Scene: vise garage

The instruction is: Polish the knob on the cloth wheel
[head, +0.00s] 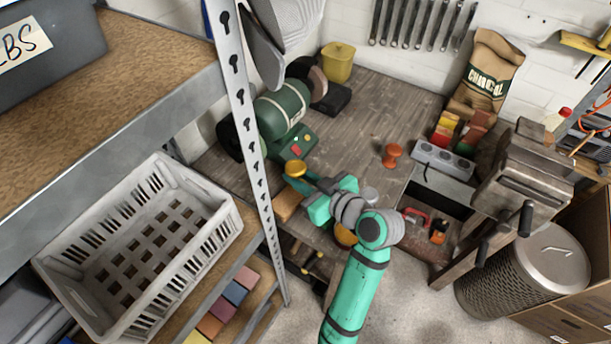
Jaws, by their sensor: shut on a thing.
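A green bench grinder (282,108) stands at the back left of the workbench, with red and yellow controls on its base. A brownish disc (318,83) is on its far right end. A dark wheel (230,140) is on its near left end, partly behind the shelf post. I cannot tell for certain which is the cloth wheel. My gripper (303,179) is shut on a gold-coloured knob (295,168), just in front of the grinder's base. The knob is apart from both wheels. The fingers partly hide its lower part.
A perforated shelf post (250,130) stands close left of my gripper. An orange spool-shaped piece (393,155) and a grey socket strip (443,160) lie on the bench (365,110). A vise (525,180) and an open drawer are right. A white crate (110,310) sits left.

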